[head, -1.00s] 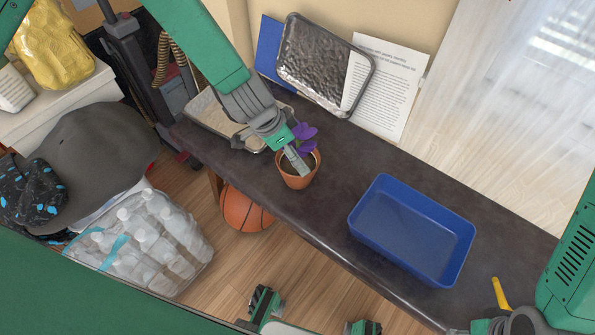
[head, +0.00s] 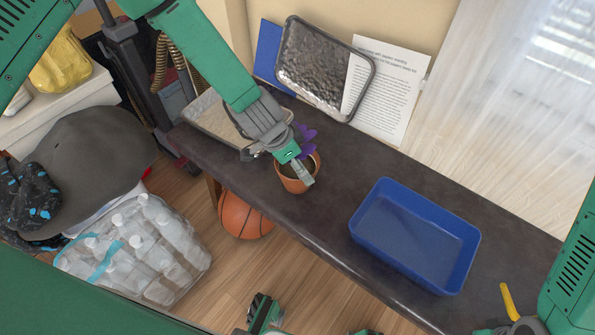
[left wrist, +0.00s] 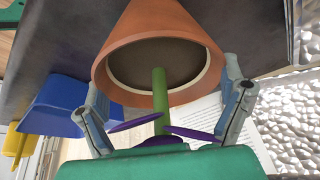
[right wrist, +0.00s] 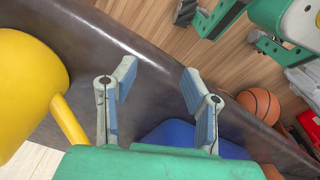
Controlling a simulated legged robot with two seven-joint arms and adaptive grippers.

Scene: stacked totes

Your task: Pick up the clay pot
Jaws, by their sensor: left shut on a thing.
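The terracotta clay pot (head: 288,185) stands on the dark bench, left of the blue tray, with a purple-leafed plant in it. My left gripper (head: 300,170) is over the pot from above. In the left wrist view its fingers lie on both sides of the rim of the pot (left wrist: 165,22), shut on it; the green stem and purple leaves sit between the fingers. Whether the pot's base touches the bench cannot be told. My right gripper (right wrist: 150,85) is open and empty over the bench's right end, seen in the right wrist view.
The blue tray (head: 357,232) is on the bench (head: 340,205). A yellow-handled tool (head: 509,300) lies at the right end. A light tray (head: 205,120) is behind my left gripper. A dark textured tray (head: 322,68) and paper lean on the wall. A basketball (head: 243,215) is below.

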